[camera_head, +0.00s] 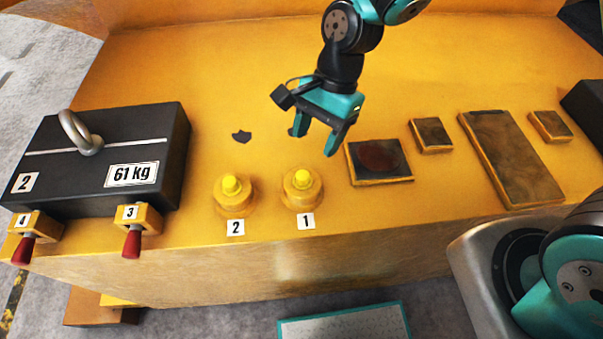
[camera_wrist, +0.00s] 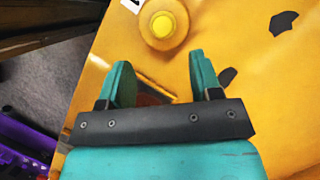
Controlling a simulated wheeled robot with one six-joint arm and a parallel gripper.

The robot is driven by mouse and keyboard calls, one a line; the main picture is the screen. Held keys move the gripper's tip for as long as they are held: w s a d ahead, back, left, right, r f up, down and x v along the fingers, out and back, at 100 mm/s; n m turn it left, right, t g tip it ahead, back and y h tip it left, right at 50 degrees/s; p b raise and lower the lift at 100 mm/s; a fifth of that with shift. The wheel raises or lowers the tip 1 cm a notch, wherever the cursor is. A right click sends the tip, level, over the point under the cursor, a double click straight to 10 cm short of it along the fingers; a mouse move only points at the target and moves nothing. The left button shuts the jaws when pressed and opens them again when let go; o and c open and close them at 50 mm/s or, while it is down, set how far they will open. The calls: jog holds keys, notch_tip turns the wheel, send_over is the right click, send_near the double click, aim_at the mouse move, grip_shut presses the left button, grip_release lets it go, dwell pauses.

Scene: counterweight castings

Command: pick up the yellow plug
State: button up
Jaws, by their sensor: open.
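Two yellow plugs stand on the yellow surface near its front edge in the head view: plug 1 (camera_head: 302,177) and, to its left, plug 2 (camera_head: 231,185). Each is a round knob on a wider yellow round base, with a number label in front. My gripper (camera_head: 315,141) is open and empty, above and behind plug 1, fingers pointing down. In the wrist view one plug (camera_wrist: 163,25), apparently plug 1, shows at the top, beyond the open fingers (camera_wrist: 161,68) and apart from them.
A black 61 kg block (camera_head: 95,180) with a metal ring is at left, near red-handled parts (camera_head: 133,240). Dark-topped pads (camera_head: 380,161) lie at right. Dark patches (camera_head: 241,136) mark the surface behind the plugs. The yellow surface (camera_head: 200,75) behind is clear.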

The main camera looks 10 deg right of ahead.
aim_at(304, 174)
jog(key=shift+w+p+x, duration=0.1)
jog(key=shift+p+x, duration=0.6)
jog(key=shift+x, duration=1.45)
jog(key=shift+w+p+x, duration=0.15)
jog(key=shift+p+x, duration=0.5)
jog(key=shift+x, duration=1.55)
jog(key=c, duration=1)
